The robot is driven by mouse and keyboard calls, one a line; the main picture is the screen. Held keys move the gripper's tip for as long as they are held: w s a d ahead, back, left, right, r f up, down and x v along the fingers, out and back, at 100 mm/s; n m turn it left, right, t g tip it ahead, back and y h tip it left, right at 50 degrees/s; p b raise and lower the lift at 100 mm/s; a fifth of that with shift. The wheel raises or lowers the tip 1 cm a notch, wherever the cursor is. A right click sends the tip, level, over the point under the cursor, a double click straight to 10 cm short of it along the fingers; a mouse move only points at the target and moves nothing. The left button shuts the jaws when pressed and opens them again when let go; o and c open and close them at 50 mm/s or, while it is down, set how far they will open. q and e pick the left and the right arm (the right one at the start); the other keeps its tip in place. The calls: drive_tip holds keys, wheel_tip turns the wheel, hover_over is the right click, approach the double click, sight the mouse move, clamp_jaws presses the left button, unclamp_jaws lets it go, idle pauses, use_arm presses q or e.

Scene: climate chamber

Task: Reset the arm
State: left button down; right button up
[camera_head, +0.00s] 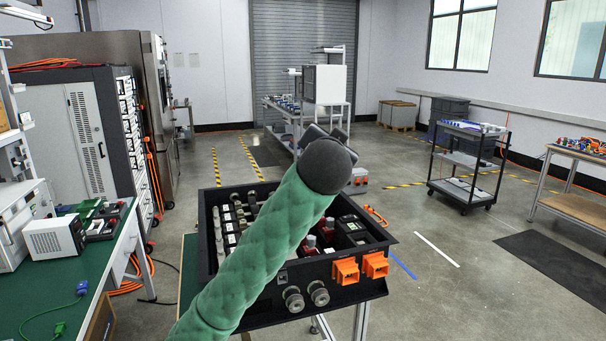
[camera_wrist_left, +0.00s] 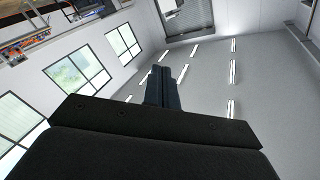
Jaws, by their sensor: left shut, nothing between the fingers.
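My left arm, in a green padded sleeve, rises from the bottom of the head view across a black open-topped box (camera_head: 345,292). Its dark rounded wrist hides part of the box. My left gripper (camera_head: 314,132) shows only partly behind that wrist, above the far side of the box. In the left wrist view my left gripper (camera_wrist_left: 165,88) has its two dark fingers together, with nothing between them. That view is tilted toward the windows, ceiling and wall. My right gripper is in neither view.
The box holds several parts and has orange connectors (camera_head: 346,271) on its front. A green-topped bench (camera_head: 100,262) with a white device (camera_head: 55,237) stands at left. A black cart (camera_head: 464,165) and a wooden-topped table (camera_head: 575,205) stand at right. Open floor lies between.

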use_arm(q)
drive_tip(key=s+a+f+n+g+p, duration=0.1)
drive_tip(key=s+a+f+n+g, duration=0.15)
drive_tip(key=s+a+f, duration=0.7)
drive_tip(key=s+a+f+n+g+p, duration=0.1)
drive_tip(key=s+a+f+g, duration=0.15)
drive_tip(key=f, duration=1.35)
drive_tip(key=s+a+f+n+g+p, duration=0.1)
drive_tip(key=s+a+f+g, duration=0.5)
drive_tip(key=f, duration=0.7)
drive_tip(key=s+a+f+g, duration=0.1)
drive_tip(key=s+f+g, duration=0.1)
drive_tip(key=s+f, duration=0.9)
drive_tip(key=s+a+f+n+g+p, duration=0.1)
drive_tip(key=s+f+g, duration=0.1)
drive_tip(key=s+f, duration=0.9)
drive_tip(key=s, duration=0.6)
drive_tip(key=shift+s+y, duration=0.2)
drive_tip(key=shift+y, duration=0.1)
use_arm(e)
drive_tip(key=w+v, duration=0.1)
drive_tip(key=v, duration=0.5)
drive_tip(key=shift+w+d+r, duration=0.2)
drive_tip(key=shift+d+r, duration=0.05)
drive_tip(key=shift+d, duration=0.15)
use_arm(q)
drive_tip(key=shift+n, duration=0.25)
